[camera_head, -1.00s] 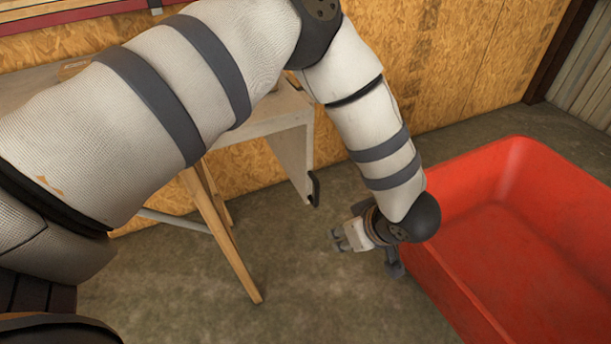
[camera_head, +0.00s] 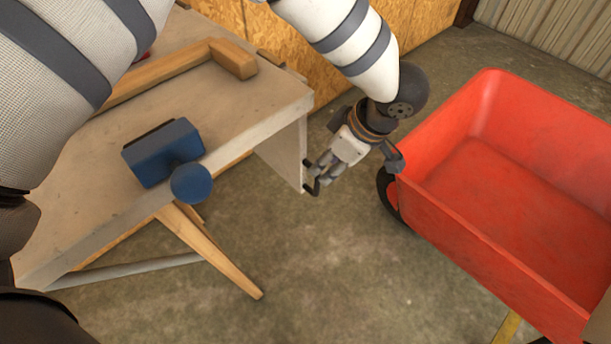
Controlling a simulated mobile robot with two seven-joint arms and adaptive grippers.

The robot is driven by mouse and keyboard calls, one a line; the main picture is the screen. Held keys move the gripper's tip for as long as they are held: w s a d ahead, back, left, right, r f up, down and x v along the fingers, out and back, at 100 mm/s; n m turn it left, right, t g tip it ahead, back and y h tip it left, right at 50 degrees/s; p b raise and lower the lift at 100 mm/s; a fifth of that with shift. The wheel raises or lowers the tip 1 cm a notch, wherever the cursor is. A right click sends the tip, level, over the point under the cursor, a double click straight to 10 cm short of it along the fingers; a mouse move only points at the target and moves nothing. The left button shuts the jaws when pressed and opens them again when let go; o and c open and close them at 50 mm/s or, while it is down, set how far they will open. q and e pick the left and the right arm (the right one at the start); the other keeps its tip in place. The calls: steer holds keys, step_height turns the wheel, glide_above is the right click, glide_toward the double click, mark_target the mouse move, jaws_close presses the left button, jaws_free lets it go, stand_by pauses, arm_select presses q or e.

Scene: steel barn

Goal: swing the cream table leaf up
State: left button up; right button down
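The cream table leaf (camera_head: 283,154) hangs down from the right end of the workbench. A dark bracket-like handle (camera_head: 314,188) sticks out at its lower outer edge. My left gripper (camera_head: 319,172) is just to the right of the leaf, with its fingertips at the handle, overlapping it in the picture. Whether the fingers touch or enclose the handle is not clear, nor how far apart they are. My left arm reaches in over the bench from the upper left. My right gripper is out of view.
A slanted wooden leg (camera_head: 215,255) stands below. A red cart (camera_head: 480,235) stands close to the right of my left gripper. Concrete floor (camera_head: 330,270) in front is clear.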

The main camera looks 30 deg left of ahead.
mark_target(312, 191)
arm_select(q)
steer(key=b+x, duration=0.1)
steer(key=x, duration=0.9)
steer(key=shift+a+f, duration=0.15)
steer(key=shift+f, duration=0.15)
jaws_close()
